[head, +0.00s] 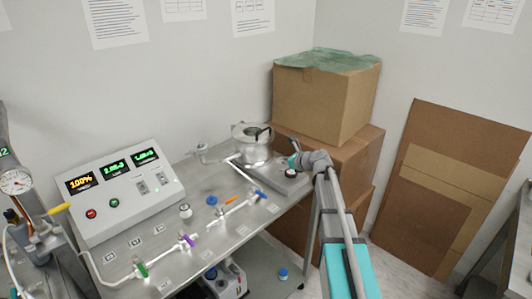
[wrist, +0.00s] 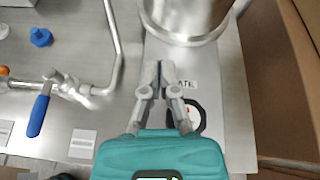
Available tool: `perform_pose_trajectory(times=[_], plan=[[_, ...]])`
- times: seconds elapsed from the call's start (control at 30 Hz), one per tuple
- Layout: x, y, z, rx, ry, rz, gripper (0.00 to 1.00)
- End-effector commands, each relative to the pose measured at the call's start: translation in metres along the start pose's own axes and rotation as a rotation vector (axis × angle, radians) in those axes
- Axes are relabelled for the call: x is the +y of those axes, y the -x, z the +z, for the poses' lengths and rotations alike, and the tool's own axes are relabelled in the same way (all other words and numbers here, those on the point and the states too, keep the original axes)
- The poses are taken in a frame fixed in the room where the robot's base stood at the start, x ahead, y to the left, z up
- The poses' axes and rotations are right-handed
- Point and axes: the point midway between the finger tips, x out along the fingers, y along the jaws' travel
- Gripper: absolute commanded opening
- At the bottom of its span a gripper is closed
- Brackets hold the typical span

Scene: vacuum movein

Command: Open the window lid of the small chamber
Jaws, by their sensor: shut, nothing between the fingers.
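The small chamber (head: 252,150) is a shiny metal cylinder on a raised metal plate at the right end of the bench. Its round top (head: 250,131) carries a dark handle-like part in the head view; I cannot clearly make out the window lid's state. The chamber's lower wall and flange (wrist: 185,30) show at the top of the wrist view, and its top is out of that frame. My gripper (wrist: 160,70) is shut and empty, over the plate just short of the flange. In the head view my wrist (head: 314,160) is right of the chamber.
A black round knob (wrist: 187,117) sits on the plate under my gripper, beside a partly covered label. A pipe with a blue-handled valve (wrist: 39,110) runs left. Cardboard boxes (head: 325,100) stand behind and right. A control box (head: 115,190) stands on the left.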

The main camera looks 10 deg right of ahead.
Motion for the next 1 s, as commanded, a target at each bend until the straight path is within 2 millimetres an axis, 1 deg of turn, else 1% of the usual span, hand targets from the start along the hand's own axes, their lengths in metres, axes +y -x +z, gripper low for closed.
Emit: perform_pose_trajectory(times=[0.03, 0.1, 0.2, 0.67, 0.87, 1.0], plan=[[-0.009, -0.004, -0.001, -0.02, -0.051, -0.014, 0.0], [-0.016, -0.004, 0.001, -0.04, -0.104, -0.027, 0.0], [-0.022, -0.004, 0.002, -0.056, -0.146, -0.037, 0.0], [-0.021, -0.006, 0.003, -0.059, -0.155, -0.036, 0.0], [-0.022, -0.018, 0.003, -0.058, -0.154, -0.035, 0.0], [-0.023, -0.033, 0.003, -0.059, -0.153, -0.035, 0.0]])
